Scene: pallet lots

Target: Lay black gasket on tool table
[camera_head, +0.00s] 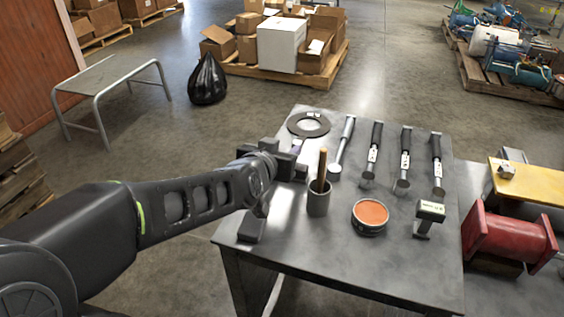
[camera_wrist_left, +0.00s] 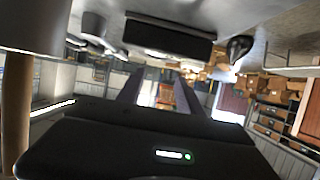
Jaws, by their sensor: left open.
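The black gasket (camera_head: 294,126), a flat dark ring with a small pale label on its far side, lies at the far left corner of the grey tool table (camera_head: 290,245). My left gripper (camera_head: 299,148) is low over the table, just on the near side of the gasket and apart from it. Its two fingers are spread with nothing between them, which also shows in the left wrist view (camera_wrist_left: 158,90). I cannot clearly make out the gasket in that tilted wrist view. My right gripper is out of view.
A grey cup (camera_head: 318,203) with a wooden handle stands close right of my left gripper. A tin of orange paste (camera_head: 370,215), a labelled block tool (camera_head: 428,215) and several handled tools occupy the right side. A black bag (camera_head: 208,80) sits on the floor beyond.

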